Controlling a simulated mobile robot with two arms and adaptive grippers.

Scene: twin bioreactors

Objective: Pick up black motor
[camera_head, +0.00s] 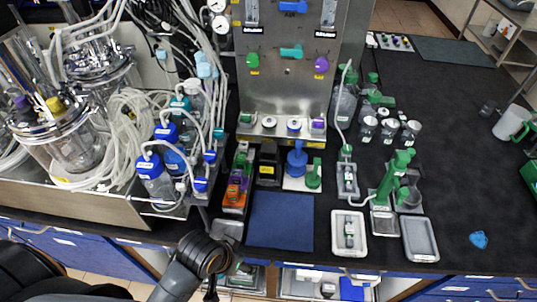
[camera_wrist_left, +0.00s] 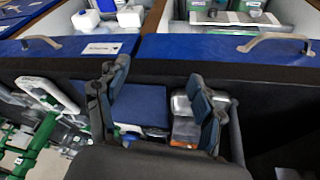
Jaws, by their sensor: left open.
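A small black block with a yellow mark (camera_head: 267,168) stands on the bench behind the blue mat (camera_head: 281,220); it may be the black motor, but I cannot confirm this. My left gripper (camera_head: 211,291) is low at the front edge of the bench, left of the mat and apart from the block. In the left wrist view its two fingers (camera_wrist_left: 158,80) are spread with nothing held. The mat (camera_wrist_left: 140,105) and a clear tray (camera_wrist_left: 186,122) lie beyond them. My right gripper is not in view.
Blue-capped bottles (camera_head: 155,175) and tubing crowd the left. White (camera_head: 349,232) and grey (camera_head: 420,239) trays lie right. Drawer handles (camera_wrist_left: 272,40) line the front.

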